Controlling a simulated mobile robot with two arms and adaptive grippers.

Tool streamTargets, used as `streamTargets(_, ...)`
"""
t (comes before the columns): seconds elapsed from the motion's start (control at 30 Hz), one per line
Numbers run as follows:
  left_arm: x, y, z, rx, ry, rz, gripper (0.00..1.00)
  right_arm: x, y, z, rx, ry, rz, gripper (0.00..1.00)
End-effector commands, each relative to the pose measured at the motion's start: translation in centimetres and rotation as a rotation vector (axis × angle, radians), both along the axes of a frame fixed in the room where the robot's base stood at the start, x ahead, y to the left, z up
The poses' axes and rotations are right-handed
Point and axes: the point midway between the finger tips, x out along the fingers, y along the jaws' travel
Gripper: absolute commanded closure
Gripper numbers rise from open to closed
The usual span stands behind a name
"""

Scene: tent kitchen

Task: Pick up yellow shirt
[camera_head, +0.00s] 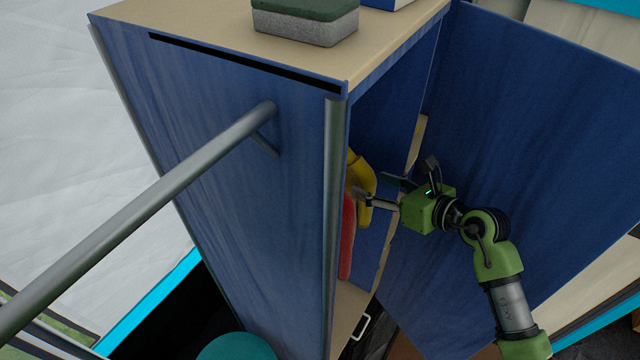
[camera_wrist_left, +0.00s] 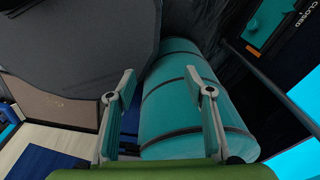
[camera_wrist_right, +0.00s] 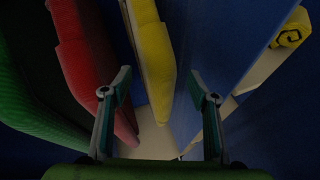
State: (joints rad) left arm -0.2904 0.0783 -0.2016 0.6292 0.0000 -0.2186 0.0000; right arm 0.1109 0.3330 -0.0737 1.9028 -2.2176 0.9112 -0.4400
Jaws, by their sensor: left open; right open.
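The yellow shirt (camera_head: 362,174) hangs inside the blue wardrobe, partly hidden behind the cabinet's front edge in the head view. In the right wrist view the yellow shirt (camera_wrist_right: 152,62) hangs ahead, between and beyond the fingertips, nearer the left finger. My right gripper (camera_head: 376,192) is open at the wardrobe opening, close to the shirt; its fingers (camera_wrist_right: 160,85) hold nothing. I cannot tell whether a finger touches the cloth. My left gripper (camera_wrist_left: 160,85) is open and empty, above a teal rolled bundle (camera_wrist_left: 185,95); it does not show in the head view.
A red shirt (camera_wrist_right: 88,60) and a green one (camera_wrist_right: 35,100) hang left of the yellow shirt. A grey-green block (camera_head: 305,20) sits on top.

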Motion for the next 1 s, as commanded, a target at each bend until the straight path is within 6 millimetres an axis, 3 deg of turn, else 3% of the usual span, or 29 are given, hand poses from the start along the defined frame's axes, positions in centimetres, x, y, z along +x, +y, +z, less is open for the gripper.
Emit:
streamTargets(0.03,0.0,0.0,0.9,0.000,0.000,0.001,0.52,0.4,0.7,0.0,0.004,0.003,0.000,0.46)
streamTargets(0.2,-0.6,0.1,1.1,0.002,0.009,0.002,0.52,1.8,1.6,-0.9,0.002,-0.001,-0.001,0.46)
streamTargets(0.47,-1.5,0.3,0.9,0.004,0.022,0.003,0.52,2.0,1.7,-1.2,-0.001,-0.002,-0.001,0.46)
streamTargets(0.53,-1.5,0.3,0.9,0.005,0.022,0.003,0.52,2.0,1.7,-1.2,-0.001,-0.002,-0.001,0.56)
streamTargets(0.7,-1.5,0.3,0.9,0.005,0.022,0.002,0.52,2.0,1.7,-1.2,-0.001,-0.002,-0.001,1.00)
streamTargets(1.0,-1.5,0.3,1.0,0.005,0.022,0.002,0.52,2.0,1.7,-1.0,0.002,-0.003,-0.001,1.00)
